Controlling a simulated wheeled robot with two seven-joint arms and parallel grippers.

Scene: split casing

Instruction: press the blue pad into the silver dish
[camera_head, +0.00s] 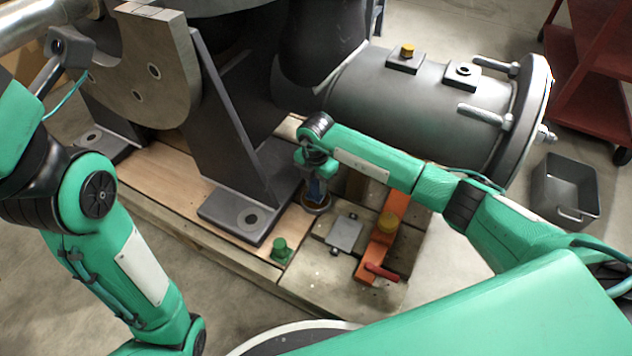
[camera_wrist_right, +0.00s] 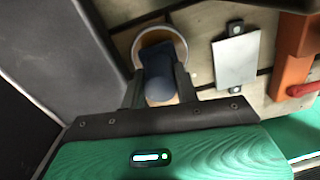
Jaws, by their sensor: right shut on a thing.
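My right gripper (camera_head: 317,186) points down over the wooden platform and is shut on the blue pad (camera_wrist_right: 158,86), a dark blue rounded piece between its two fingers in the right wrist view. The silver dish (camera_wrist_right: 184,44) is a round rim with a brown inside, right at the fingertips. In the head view the dish (camera_head: 319,209) lies directly under the gripper, partly hidden by it. The pad overlaps the dish; I cannot tell whether it touches the bottom.
A grey plate (camera_head: 345,233) and an orange bar (camera_head: 372,262) with a red handle (camera_head: 382,272) lie right of the dish. A green knob (camera_head: 281,250) stands in front. A dark steel bracket (camera_head: 232,165) rises close on the left. A large grey cylinder (camera_head: 415,105) is behind.

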